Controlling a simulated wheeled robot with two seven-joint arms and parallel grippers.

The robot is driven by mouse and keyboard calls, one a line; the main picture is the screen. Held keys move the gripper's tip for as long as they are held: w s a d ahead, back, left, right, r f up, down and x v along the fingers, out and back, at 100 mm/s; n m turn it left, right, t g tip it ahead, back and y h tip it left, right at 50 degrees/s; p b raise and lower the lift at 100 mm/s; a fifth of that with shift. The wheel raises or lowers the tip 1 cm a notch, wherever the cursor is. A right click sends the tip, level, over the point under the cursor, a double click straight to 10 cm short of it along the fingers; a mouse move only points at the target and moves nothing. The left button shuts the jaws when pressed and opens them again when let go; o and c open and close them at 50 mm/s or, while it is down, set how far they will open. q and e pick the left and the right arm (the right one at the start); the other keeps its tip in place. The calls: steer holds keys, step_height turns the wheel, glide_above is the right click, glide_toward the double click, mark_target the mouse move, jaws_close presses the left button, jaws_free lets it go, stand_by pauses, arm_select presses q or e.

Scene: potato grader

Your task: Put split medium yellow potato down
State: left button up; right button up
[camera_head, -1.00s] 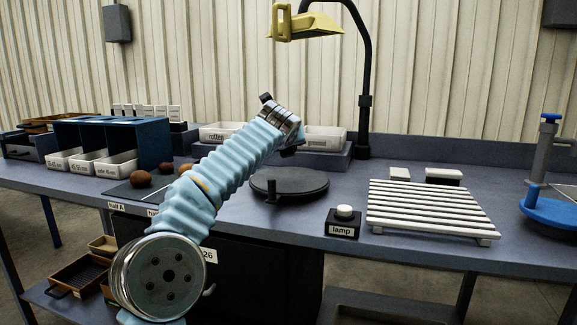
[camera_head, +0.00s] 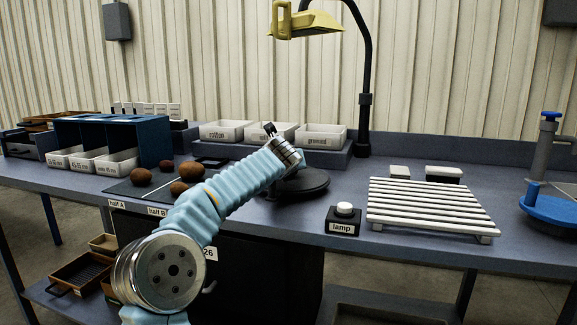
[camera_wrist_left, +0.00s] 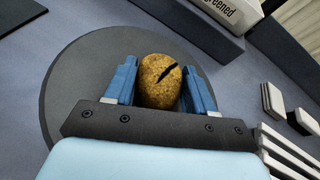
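The split medium yellow potato (camera_wrist_left: 160,82), with a dark crack across its top, sits between the two blue fingers of my left gripper (camera_wrist_left: 160,88) in the left wrist view. Both fingers appear to touch its sides. Behind it is the dark round turntable (camera_wrist_left: 62,100), also in the head view (camera_head: 312,186). I cannot tell whether the potato touches the disc. In the head view my left wrist is over the disc's left part and hides the fingers and potato. My right gripper is not in view.
Several brown potatoes (camera_head: 190,171) lie on a dark mat (camera_head: 125,190) at left. White bins labelled rotten (camera_head: 222,131) and greened stand behind the disc. The lamp button (camera_head: 344,221), white slatted rack (camera_head: 430,207) and blue-based stand (camera_head: 550,208) are at right.

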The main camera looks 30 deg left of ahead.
arm_select(q)
steer(key=o, duration=0.4)
steer(key=shift+r, duration=0.1)
steer(key=b+v, duration=0.1)
steer(key=v, duration=1.1)
steer(key=shift+b, duration=0.3)
